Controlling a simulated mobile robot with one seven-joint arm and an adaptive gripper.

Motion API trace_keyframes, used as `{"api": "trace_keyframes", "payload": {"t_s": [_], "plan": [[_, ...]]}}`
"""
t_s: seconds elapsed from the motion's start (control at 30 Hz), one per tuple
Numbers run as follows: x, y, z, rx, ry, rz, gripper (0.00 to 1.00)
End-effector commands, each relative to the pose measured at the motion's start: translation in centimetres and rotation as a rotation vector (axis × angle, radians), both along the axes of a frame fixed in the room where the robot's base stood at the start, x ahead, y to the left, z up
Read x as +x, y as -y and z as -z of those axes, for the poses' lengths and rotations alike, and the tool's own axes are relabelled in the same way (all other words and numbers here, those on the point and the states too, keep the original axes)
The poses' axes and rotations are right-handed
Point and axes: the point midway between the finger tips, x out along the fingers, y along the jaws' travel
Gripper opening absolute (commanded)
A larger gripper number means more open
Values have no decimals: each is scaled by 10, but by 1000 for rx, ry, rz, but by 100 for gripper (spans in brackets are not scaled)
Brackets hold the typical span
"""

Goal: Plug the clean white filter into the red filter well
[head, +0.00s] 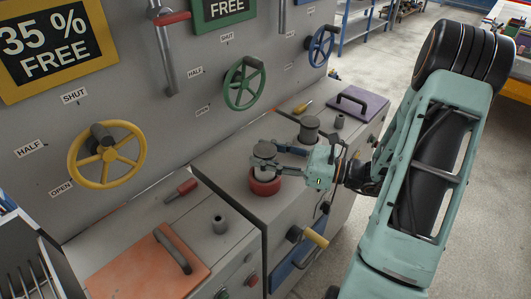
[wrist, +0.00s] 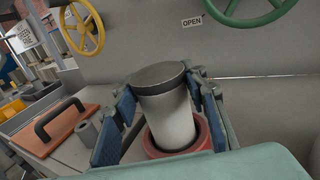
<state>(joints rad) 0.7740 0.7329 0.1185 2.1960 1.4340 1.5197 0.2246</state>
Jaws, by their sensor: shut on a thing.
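The white filter (wrist: 168,118) has a dark round cap, which also shows in the head view (head: 264,150). It stands in my gripper (wrist: 167,92), whose blue-padded fingers are shut on both sides of it near the cap; the gripper also shows in the head view (head: 268,160). The red filter well (head: 265,187) is a round ring on the grey cabinet top. In the wrist view the filter's lower end is within the red ring (wrist: 205,135), with much of the white body above the rim. It looks slightly tilted there. How deep it sits is hidden.
Another dark-capped cylinder (head: 309,124) stands just behind. A purple lid (head: 368,108) with a black handle lies at the far end, an orange lid (head: 135,272) at front left. A grey wall with a yellow wheel (head: 107,153) and green wheel (head: 244,83) rises behind.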

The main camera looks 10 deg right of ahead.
Motion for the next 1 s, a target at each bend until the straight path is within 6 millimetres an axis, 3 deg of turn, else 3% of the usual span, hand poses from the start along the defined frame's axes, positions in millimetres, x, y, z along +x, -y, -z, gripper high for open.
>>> {"api": "trace_keyframes", "payload": {"t_s": [0.77,0.8,1.0], "plan": [[0,0,21,1,1,0,12],[0,0,20,0,1,0,42],[0,0,19,0,0,0,60]]}}
